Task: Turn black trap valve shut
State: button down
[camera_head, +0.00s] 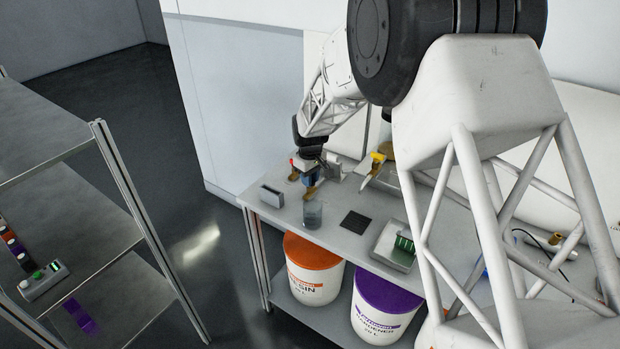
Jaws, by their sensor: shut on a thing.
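My gripper (303,184) is over the back left of the grey bench, with its tan fingertips pointing down. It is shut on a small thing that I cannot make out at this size. I cannot pick out the black trap valve for certain; the gripper and wrist cover that spot.
A clear beaker (312,214) stands just in front of my gripper. A grey box (271,196), a dark mat (355,222) and a tray (383,246) with a green board lie on the bench. Resin (314,277) and hardener (385,312) buckets stand below.

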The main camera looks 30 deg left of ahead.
jog(key=shift+n, duration=1.2)
jog(key=c, duration=1.2)
grip_release()
jog(key=shift+r, duration=0.1)
jog(key=shift+r, duration=3.85)
